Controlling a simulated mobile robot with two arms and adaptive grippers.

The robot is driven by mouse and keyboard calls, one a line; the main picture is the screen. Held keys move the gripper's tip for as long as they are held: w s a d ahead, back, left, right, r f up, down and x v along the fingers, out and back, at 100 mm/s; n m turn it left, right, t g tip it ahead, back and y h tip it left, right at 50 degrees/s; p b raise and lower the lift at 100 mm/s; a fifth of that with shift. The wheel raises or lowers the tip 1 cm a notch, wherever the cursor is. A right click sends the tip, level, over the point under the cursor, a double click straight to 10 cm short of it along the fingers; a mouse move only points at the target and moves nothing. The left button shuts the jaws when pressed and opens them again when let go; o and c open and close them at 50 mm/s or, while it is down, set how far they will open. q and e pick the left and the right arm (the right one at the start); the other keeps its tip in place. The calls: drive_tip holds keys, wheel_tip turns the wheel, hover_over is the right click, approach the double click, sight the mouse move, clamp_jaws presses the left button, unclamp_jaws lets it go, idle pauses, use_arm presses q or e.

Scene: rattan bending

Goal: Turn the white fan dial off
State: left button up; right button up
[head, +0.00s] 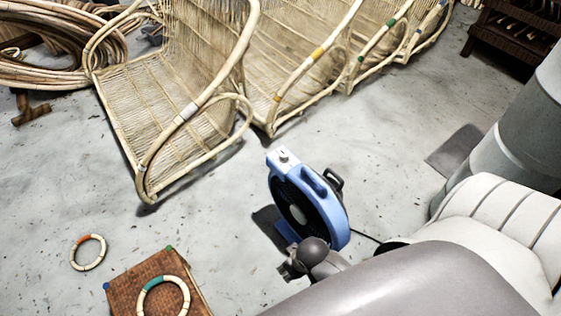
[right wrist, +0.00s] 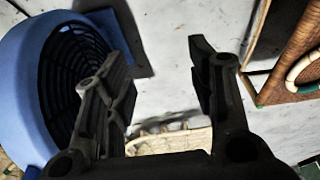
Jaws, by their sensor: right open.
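A blue floor fan (head: 335,232) with a dark round grille stands on the grey floor in the head view. A small dial (head: 284,156) sits on a white panel at its upper left end; its setting is too small to read. My right gripper (head: 287,271) is low beside the fan's lower end, apart from the dial and partly hidden by my wrist. In the right wrist view the right gripper (right wrist: 152,62) is open and empty, with the fan's blue rim and grille (right wrist: 25,85) at the left. The dial is not seen there. My left gripper is out of view.
Rattan chairs (head: 150,88) stand behind the fan. A woven brown box (head: 128,284) with a teal-marked ring (head: 181,290) is at the lower left. An orange-marked ring (head: 77,262) lies on the floor nearby.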

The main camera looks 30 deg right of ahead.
drive_tip(key=w+a+r+m+y+b, duration=0.1)
drive_tip(key=w+a+r+m+b, duration=0.25)
drive_tip(key=w+b, duration=0.35)
wheel_tip(320, 180, up, 13)
drive_tip(key=m+g+h, duration=0.1)
drive_tip(key=m+g, duration=0.2)
drive_tip(key=m, duration=2)
hover_over(284, 153)
wheel_tip(284, 153, down, 5)
drive_tip(key=shift+s+b, duration=0.1)
drive_tip(key=shift+b, duration=1.1)
wheel_tip(284, 153, down, 5)
drive_tip(key=shift+r+b, duration=0.15)
drive_tip(key=shift+b, duration=0.9)
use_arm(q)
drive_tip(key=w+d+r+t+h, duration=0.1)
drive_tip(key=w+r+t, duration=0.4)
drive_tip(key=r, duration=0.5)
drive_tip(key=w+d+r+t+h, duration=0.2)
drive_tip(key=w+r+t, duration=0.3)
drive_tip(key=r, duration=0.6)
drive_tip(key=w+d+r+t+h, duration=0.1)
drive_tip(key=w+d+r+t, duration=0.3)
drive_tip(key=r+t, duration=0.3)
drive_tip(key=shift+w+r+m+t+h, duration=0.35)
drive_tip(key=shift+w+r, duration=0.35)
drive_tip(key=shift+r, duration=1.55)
use_arm(e)
drive_tip(key=shift+f, duration=0.25)
